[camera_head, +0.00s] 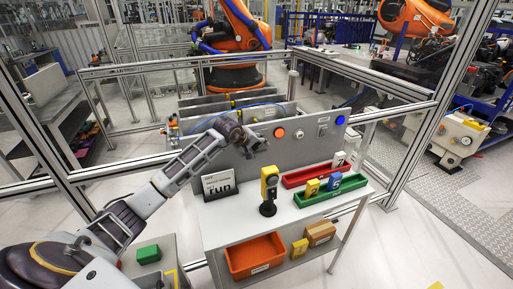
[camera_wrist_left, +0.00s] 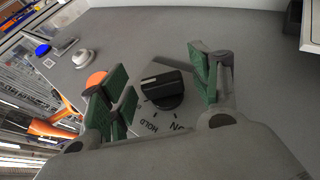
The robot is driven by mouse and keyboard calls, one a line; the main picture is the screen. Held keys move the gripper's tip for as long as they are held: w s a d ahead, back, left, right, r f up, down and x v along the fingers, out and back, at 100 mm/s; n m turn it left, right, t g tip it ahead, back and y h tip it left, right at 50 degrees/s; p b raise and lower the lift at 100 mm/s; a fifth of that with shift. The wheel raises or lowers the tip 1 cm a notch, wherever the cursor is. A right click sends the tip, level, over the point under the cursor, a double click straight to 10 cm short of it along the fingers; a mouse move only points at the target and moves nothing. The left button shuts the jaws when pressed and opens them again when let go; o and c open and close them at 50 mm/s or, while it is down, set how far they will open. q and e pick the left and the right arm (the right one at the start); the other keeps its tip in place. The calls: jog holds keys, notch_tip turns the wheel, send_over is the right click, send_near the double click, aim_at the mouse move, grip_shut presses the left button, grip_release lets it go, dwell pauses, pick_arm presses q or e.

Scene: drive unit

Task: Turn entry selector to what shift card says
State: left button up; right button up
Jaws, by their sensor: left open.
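The shift card (camera_head: 220,184) stands at the left of the white table and reads "run" in large letters. The entry selector (camera_wrist_left: 163,92) is a black knob on the grey panel, with a light mark at the left end of its grip. In the head view the gripper hides the selector. My right gripper is out of view.
An orange button (camera_head: 279,133), a white button (camera_head: 322,131) and a blue button (camera_head: 340,120) sit right of my gripper on the panel. A yellow-topped device (camera_head: 269,185), a red tray (camera_head: 300,178) and a green tray (camera_head: 331,193) stand on the table.

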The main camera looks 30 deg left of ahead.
pick_arm(q)
jog(key=shift+c, duration=0.4)
jog(key=c, duration=1)
jog(key=shift+o, duration=0.2)
jog(key=shift+b, duration=0.3)
